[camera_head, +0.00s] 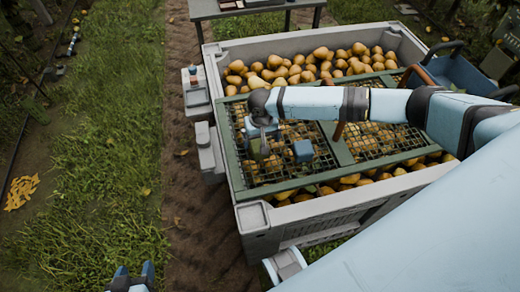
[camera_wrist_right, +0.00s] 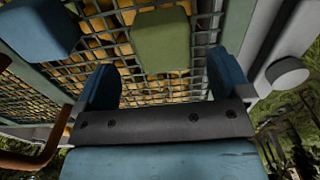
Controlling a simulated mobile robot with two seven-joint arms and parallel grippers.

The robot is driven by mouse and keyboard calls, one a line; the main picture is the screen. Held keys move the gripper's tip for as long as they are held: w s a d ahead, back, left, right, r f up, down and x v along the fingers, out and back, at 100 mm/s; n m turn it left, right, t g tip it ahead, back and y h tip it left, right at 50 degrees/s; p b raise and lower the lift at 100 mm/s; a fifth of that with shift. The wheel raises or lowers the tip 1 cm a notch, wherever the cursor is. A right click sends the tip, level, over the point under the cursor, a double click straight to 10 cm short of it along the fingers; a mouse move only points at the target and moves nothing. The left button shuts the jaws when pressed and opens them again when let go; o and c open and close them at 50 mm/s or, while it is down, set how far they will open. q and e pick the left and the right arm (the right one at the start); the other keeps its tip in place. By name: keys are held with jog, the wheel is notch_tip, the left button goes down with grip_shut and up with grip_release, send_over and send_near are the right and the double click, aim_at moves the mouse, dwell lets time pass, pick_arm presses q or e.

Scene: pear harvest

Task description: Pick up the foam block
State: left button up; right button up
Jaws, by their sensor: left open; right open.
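Two blocks lie on the wire mesh over the pear bin: an olive-green block (camera_head: 256,150) and a blue block (camera_head: 303,151). I cannot tell which is foam. My right gripper (camera_head: 262,134) is above the mesh, over the green block and left of the blue one. In the right wrist view the open fingers (camera_wrist_right: 162,74) face the green block (camera_wrist_right: 160,42), which lies ahead between them with no visible contact. The blue block (camera_wrist_right: 36,30) is at upper left there. My left gripper (camera_head: 134,272) is open and empty at the bottom edge, over grass.
The grey bin (camera_head: 262,218) holds many pears (camera_head: 300,66) under a green-framed mesh. A brown curved handle (camera_wrist_right: 45,150) is near the right gripper. A blue container (camera_head: 462,72) stands at right, a table (camera_head: 250,10) behind.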

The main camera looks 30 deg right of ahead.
jog(key=f, duration=0.4)
jog(key=shift+w+a+f+b, duration=0.1)
jog(key=shift+w+f+b, duration=0.1)
jog(key=shift+f+b, duration=0.15)
jog(key=shift+r, duration=0.1)
jog(key=shift+c, duration=0.3)
jog(key=c, duration=0.9)
jog(key=shift+c, duration=0.3)
jog(key=shift+r, duration=0.15)
